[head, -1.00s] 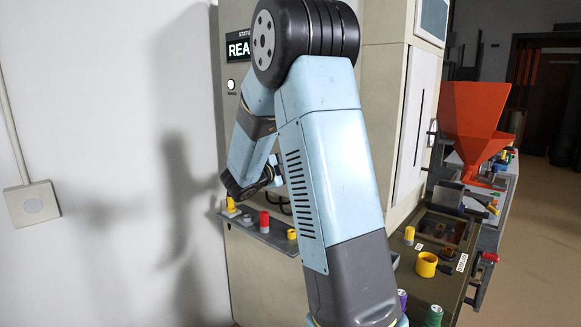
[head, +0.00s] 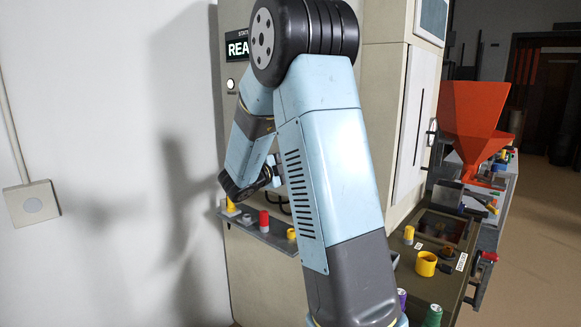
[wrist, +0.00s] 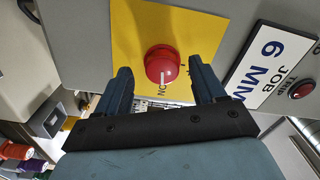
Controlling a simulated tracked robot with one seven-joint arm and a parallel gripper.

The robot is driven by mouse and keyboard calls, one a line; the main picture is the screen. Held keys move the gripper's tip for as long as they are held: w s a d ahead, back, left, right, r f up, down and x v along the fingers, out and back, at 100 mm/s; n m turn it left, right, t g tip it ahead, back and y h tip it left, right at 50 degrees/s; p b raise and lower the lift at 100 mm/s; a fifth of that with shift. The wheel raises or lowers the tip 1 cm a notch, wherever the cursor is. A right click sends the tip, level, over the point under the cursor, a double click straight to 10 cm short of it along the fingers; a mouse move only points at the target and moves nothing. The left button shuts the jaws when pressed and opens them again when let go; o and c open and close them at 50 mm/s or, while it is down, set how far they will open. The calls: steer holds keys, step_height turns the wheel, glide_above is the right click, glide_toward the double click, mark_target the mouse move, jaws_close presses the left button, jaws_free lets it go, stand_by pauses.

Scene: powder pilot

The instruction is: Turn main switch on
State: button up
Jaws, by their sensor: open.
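In the wrist view a round red switch knob (wrist: 162,66) sits on a yellow plate (wrist: 130,25) on a grey panel. A white mark on the knob runs toward its lower edge, near upside-down lettering that appears to read ON. My gripper (wrist: 160,74) is open, with one dark finger on each side of the knob. The fingertips are beside the knob with gaps showing; whether they reach its depth I cannot tell. Part of the plate's lettering is hidden by the right finger. In the head view my forearm hides the knob.
A white JOB 6 MM sign (wrist: 270,65) and a small red TRIP button (wrist: 302,90) lie right of the plate. In the head view, a shelf (head: 262,232) with coloured knobs is below my wrist, the wall is left, and an orange hopper (head: 472,118) stands right.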

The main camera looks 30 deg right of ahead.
steer(key=v, duration=1.3)
steer(key=shift+w, duration=0.1)
steer(key=w+a+r+n+t+y, duration=0.35)
steer(key=r+n+t+y, duration=0.25)
steer(key=n+t+y, duration=0.2)
steer(key=s+a+r+n+y, duration=0.3)
steer(key=s+a+n+y, duration=0.4)
steer(key=n+y, duration=0.25)
steer(key=s+d+f+n+g, duration=0.1)
steer(key=s+f+n+g, duration=0.1)
steer(key=s, duration=0.6)
steer(key=s+d+f+n+g, duration=0.1)
steer(key=s+f+n+g, duration=0.2)
steer(key=s, duration=0.6)
steer(key=s+d+f+n+g, duration=0.1)
steer(key=s+f+n+g, duration=0.1)
steer(key=s+n, duration=0.3)
steer(key=s+g, duration=0.1)
steer(key=s, duration=0.3)
steer(key=shift+f+g, duration=0.3)
